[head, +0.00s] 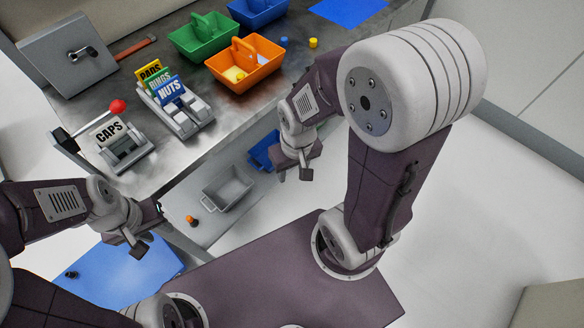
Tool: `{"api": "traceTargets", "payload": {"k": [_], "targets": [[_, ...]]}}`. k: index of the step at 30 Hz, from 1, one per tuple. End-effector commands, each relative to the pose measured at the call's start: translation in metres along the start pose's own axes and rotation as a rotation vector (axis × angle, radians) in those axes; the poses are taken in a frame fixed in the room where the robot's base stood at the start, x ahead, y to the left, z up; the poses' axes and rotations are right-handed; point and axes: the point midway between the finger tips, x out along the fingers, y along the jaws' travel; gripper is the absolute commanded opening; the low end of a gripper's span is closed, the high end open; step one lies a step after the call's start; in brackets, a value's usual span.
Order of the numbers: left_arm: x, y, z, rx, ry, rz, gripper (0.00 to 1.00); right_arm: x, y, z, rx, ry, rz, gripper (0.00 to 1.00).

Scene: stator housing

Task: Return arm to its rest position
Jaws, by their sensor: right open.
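My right gripper (294,173) hangs in front of the bench edge, above the lower shelf area, to the right of the blue bin below. Its fingers are apart with nothing between them. My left gripper (146,236) is at the lower left, in front of the bench and above a blue surface. No held object shows at it, but its finger gap is unclear at this angle. Both grippers are clear of the parts on the bench.
The bench (215,132) carries a CAPS fixture (110,150) with a red-knobbed lever, a PADS/RINGS/NUTS holder (178,112), a green bin (203,37) and an orange bin (246,66). Below are a grey bin (228,188) and a blue bin (264,152). The floor at right is clear.

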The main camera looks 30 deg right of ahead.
Motion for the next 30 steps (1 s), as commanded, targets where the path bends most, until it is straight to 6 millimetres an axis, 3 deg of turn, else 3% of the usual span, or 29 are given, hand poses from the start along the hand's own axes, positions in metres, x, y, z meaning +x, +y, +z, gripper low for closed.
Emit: {"api": "traceTargets", "payload": {"k": [11,14,18,21,30], "targets": [[-0.004,0.0,0.0,0.0,0.0,0.0,0.36,-0.004,0.0,-0.001,0.0,0.002,0.0,0.45],[-0.026,0.001,-0.003,0.0,0.0,0.0,0.36,-0.026,-0.001,-0.003,0.0,0.002,0.0,0.45],[-0.08,0.002,-0.008,0.0,0.0,0.0,0.36,-0.08,-0.002,-0.009,0.0,0.003,0.0,0.45],[-0.105,0.002,-0.011,0.0,0.001,0.0,0.36,-0.105,-0.002,-0.012,0.0,0.004,0.0,0.45],[-0.096,0.002,-0.01,0.0,0.0,0.0,0.36,-0.096,-0.002,-0.01,0.0,0.002,0.0,0.45]]}}
